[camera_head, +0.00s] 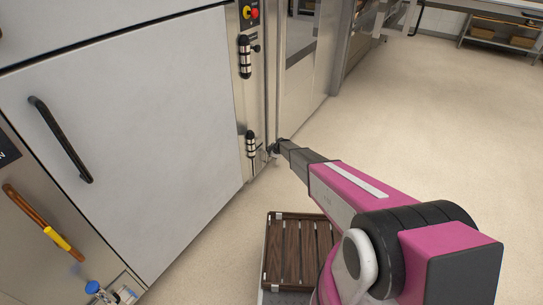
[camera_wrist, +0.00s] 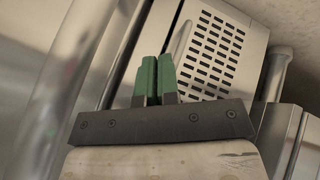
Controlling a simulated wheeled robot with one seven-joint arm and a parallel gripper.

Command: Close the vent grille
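The vent grille (camera_wrist: 210,58) is a pale metal panel with rows of dark slots, in the upper middle of the wrist view. It appears tilted there, and I cannot tell how far it stands open. I cannot make it out in the head view. My gripper's green fingertips (camera_wrist: 157,80) are close together in front of the grille's left side, with nothing visible between them. A slim metal bar (camera_wrist: 182,42) shows just beyond them; contact is unclear. In the head view my gripper (camera_head: 277,148) is low beside the oven's steel edge.
A large pale oven door (camera_head: 140,110) with a black handle (camera_head: 62,140) fills the left. A metal post (camera_wrist: 275,75) rises right of the grille. Open floor (camera_head: 430,130) lies to the right.

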